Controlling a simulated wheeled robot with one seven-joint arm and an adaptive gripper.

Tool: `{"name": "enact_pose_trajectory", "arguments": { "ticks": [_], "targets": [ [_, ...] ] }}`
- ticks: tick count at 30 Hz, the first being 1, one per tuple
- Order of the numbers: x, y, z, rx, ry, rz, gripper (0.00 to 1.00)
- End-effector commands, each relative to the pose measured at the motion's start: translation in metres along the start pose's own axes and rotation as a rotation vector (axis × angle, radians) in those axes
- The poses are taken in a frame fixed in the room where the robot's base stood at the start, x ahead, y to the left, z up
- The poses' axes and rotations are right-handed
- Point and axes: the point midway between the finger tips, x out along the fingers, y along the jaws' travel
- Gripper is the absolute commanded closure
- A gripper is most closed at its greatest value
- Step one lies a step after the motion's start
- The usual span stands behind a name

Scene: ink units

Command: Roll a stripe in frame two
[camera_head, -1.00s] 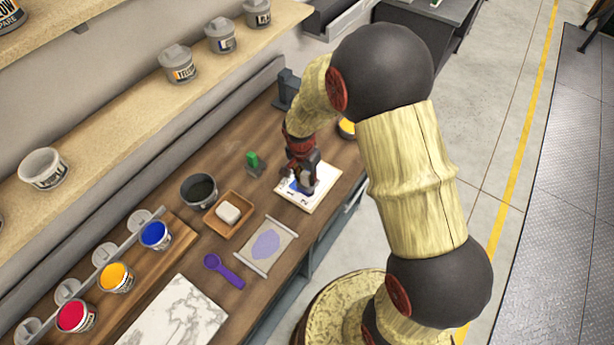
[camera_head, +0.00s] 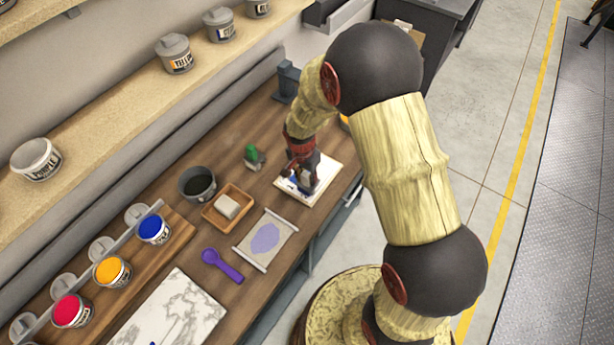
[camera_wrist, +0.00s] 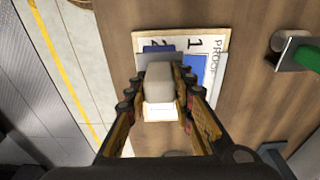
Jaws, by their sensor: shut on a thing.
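The proof card (camera_head: 330,181) lies on the wooden bench, under my gripper (camera_head: 302,188). In the wrist view the card (camera_wrist: 215,100) shows frames marked 1 and 2. Frame one has a blue stripe (camera_wrist: 201,68). Blue (camera_wrist: 152,48) also shows in frame two, beside the numeral 2, partly covered by the held tool. My gripper (camera_wrist: 160,82) is shut on this tool, a pale block-shaped handle (camera_wrist: 159,90) with a grey bar (camera_wrist: 156,57) at its far end. The tool is over frame two and hides much of it; I cannot tell whether it touches the card.
A green-handled tool (camera_head: 252,154) stands left of the card. Nearby are a dark pot (camera_head: 197,184), a wooden tray (camera_head: 214,219) with a pale block, a sheet with a lavender patch (camera_head: 284,228) and a purple scoop (camera_head: 222,265). Open blue (camera_head: 154,229), yellow and red ink tubs stand front left.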

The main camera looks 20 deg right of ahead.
Motion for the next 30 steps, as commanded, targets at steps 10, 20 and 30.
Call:
{"name": "enact_pose_trajectory", "arguments": {
  "ticks": [10,20,30],
  "targets": [
    [0.003,0.0,0.0,0.0,0.0,-0.001,1.0],
    [0.008,0.0,0.001,0.0,0.001,-0.001,1.0],
    [0.012,0.0,0.001,0.0,0.001,-0.001,1.0]
  ]
}}
